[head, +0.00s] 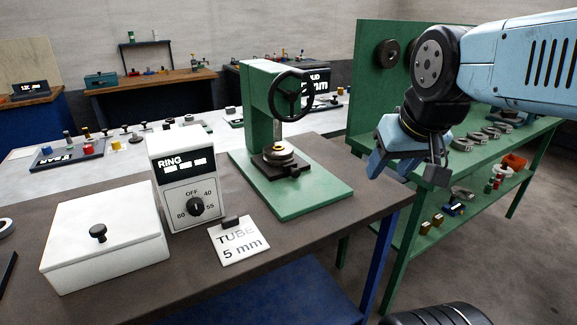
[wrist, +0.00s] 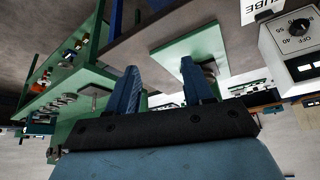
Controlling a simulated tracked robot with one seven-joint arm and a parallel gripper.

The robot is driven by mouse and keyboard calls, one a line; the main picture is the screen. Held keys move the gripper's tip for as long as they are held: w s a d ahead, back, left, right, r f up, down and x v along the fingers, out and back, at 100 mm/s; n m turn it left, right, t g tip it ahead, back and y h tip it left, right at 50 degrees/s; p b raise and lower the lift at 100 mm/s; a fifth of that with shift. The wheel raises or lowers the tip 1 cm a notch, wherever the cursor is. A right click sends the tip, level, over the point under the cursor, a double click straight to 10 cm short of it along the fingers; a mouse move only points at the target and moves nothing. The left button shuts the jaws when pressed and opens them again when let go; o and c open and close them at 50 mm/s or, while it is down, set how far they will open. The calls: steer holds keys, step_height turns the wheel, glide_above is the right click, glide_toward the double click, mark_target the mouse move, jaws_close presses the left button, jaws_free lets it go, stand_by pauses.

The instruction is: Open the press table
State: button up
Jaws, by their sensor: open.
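The press is a green frame (head: 258,115) with a black handwheel (head: 291,95) on a flat green base (head: 318,197). Under its ram, a dark block with a round metal and brass-coloured piece (head: 279,155) sits on the base. My gripper (head: 407,170) is open and empty, in the air to the right of the press and apart from it. In the wrist view, which looks upside down, my two blue fingers (wrist: 161,75) are spread, with the green base (wrist: 188,47) beyond them. Which part is the press table is not clear.
A white RING control box (head: 188,178) with a dial, a TUBE 5 mm card (head: 239,242) and a lidded white box (head: 105,240) stand left of the press on the brown bench (head: 195,280). A green shelf rack (head: 430,185) with metal parts stands at the right.

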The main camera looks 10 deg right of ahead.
steer(key=shift+c, duration=0.5)
steer(key=n, duration=0.5)
glide_above(297, 174)
steer(key=s, duration=0.7)
step_height(297, 174, down, 9)
steer(key=x, duration=1.4)
steer(key=shift+s+a, duration=0.1)
jaws_close()
